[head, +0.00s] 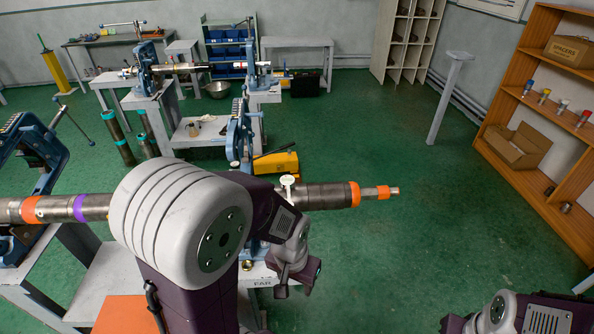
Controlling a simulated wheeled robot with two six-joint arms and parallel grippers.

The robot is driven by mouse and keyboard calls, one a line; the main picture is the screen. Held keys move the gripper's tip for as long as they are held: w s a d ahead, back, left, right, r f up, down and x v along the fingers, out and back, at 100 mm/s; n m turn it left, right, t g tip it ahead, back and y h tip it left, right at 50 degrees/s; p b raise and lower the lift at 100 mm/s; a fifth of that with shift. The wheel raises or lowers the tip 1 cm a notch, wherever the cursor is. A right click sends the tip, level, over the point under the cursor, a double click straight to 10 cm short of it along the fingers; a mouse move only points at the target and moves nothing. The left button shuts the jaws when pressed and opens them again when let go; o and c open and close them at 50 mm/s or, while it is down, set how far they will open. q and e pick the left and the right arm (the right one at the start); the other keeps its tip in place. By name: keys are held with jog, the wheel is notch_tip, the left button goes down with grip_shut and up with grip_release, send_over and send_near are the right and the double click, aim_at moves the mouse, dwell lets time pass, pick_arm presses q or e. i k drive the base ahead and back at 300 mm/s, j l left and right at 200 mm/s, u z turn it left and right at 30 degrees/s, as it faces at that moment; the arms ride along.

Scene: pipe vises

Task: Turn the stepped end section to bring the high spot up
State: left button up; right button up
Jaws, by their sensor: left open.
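A long grey-brown pipe runs across the near area. Its left part (50,209) carries an orange and a purple band. Its right part (325,196) has an orange band and narrows to a stepped end section (382,192) with a smaller orange band. A white tag (288,181) stands on top of the pipe. My left arm hides the pipe's middle. My left gripper (295,287) is below the pipe, left of the stepped end and apart from it, open and pointing down. No high spot can be made out. My right gripper is out of view; only its arm shows at bottom right.
Blue vises stand at the left (45,160) and behind the pipe (240,135). A stand marked FAR (262,283) is under my left gripper. A yellow tool (277,164) lies behind. The green floor right of the stepped end is clear up to the wooden shelf (503,150).

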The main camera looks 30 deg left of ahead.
aim_at(324, 196)
jog(key=i+u, duration=0.65)
jog(key=u, duration=0.15)
jog(key=i+l+u, duration=0.2)
jog(key=u, duration=0.25)
jog(key=i+l+u, duration=0.55)
jog(key=u, duration=0.25)
jog(key=l, duration=0.1)
